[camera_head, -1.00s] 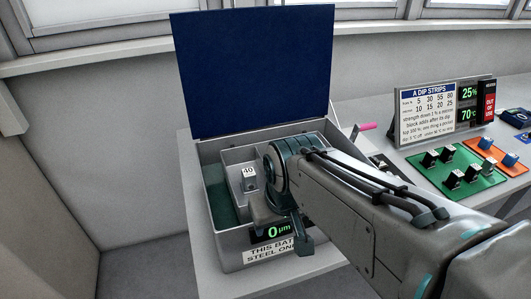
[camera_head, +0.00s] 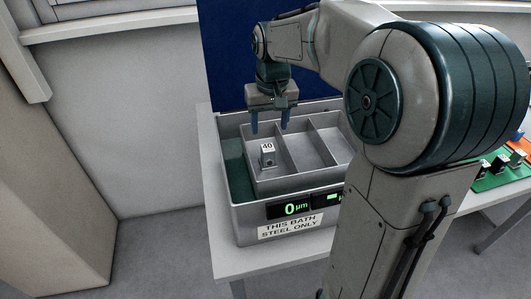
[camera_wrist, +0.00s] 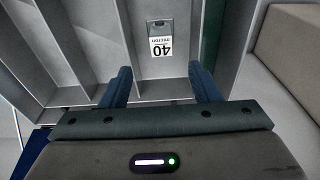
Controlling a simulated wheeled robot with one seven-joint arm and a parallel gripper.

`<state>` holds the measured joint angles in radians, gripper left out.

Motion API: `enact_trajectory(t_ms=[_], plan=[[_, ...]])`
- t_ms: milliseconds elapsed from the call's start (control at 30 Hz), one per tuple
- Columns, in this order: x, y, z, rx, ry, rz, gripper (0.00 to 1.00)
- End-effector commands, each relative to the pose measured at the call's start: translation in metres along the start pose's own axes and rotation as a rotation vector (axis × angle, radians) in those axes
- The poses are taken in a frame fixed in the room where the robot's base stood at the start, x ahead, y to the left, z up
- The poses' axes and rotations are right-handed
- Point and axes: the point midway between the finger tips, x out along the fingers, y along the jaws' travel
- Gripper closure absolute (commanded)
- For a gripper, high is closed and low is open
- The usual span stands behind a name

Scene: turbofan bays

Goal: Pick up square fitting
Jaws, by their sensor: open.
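The square fitting is a small grey block with a white tag reading 40 (camera_head: 267,157). It stands in the left compartment of the grey bath box (camera_head: 247,211). In the wrist view the same fitting (camera_wrist: 161,30) lies ahead of the fingertips, its tag reading "40 micron". My gripper (camera_head: 269,130) is above that compartment, pointing down, with its two blue fingers apart. In the wrist view my gripper (camera_wrist: 160,80) is open and empty, and the fitting lies roughly between the lines of the two fingers but beyond them.
Grey divider walls (camera_head: 286,150) split the box into compartments. A dark blue lid (camera_head: 225,60) stands up behind it. A display reads 0 µm above a label "THIS BATH STEEL ONLY" (camera_head: 291,226). A green board with blocks (camera_head: 497,172) is at the right.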

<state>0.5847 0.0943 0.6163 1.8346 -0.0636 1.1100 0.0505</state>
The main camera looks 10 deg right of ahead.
Motion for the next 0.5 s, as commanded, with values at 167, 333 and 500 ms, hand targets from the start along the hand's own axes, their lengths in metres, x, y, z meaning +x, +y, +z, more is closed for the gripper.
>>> enact_trajectory(t_ms=[167,333,500], plan=[[0.036,0.000,0.001,-0.001,-0.004,-0.001,0.44],[0.054,0.000,0.001,-0.001,-0.001,0.000,0.44],[0.067,-0.001,0.003,0.001,-0.003,-0.001,0.44]])
